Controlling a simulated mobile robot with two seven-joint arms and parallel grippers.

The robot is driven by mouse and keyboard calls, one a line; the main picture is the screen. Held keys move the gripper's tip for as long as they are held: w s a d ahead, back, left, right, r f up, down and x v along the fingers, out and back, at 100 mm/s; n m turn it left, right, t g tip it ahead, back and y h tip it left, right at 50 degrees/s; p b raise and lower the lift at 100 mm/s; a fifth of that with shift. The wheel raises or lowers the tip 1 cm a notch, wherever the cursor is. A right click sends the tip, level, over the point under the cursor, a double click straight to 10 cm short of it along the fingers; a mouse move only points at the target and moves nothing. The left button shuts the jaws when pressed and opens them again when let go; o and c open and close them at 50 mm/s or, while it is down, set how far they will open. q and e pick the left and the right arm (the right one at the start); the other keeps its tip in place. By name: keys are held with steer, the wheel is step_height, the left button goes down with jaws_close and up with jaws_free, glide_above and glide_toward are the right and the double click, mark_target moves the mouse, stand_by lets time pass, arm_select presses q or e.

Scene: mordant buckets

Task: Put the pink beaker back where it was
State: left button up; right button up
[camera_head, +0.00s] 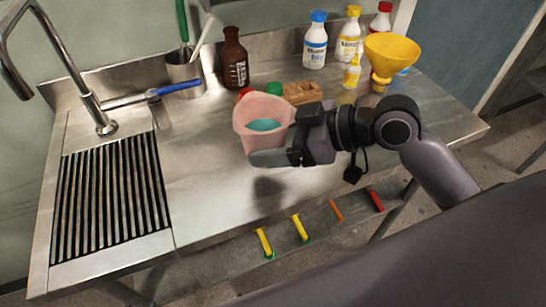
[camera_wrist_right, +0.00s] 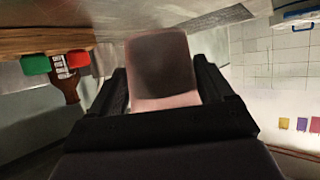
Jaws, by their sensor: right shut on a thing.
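The pink beaker (camera_head: 262,112) is translucent, with teal liquid inside, and looks roughly upright. My right gripper (camera_head: 270,156) is shut on it and holds it over the middle of the steel counter, with a dark shadow on the counter below. In the right wrist view the beaker (camera_wrist_right: 162,70) sits between the two fingers of the right gripper (camera_wrist_right: 160,88), and its far side is hidden. My left gripper is in neither view.
Behind the beaker are a brown bottle (camera_head: 234,60), a wooden block (camera_head: 303,93) and a steel cup of tools (camera_head: 185,75). Labelled bottles (camera_head: 315,45) and a yellow funnel (camera_head: 391,52) stand at the back right. The counter (camera_head: 205,185) left of the beaker is clear.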

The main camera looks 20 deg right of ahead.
steer(key=shift+f, duration=2.4)
steer(key=shift+f+b, duration=0.2)
steer(key=shift+b, duration=0.15)
steer(key=o, duration=1.2)
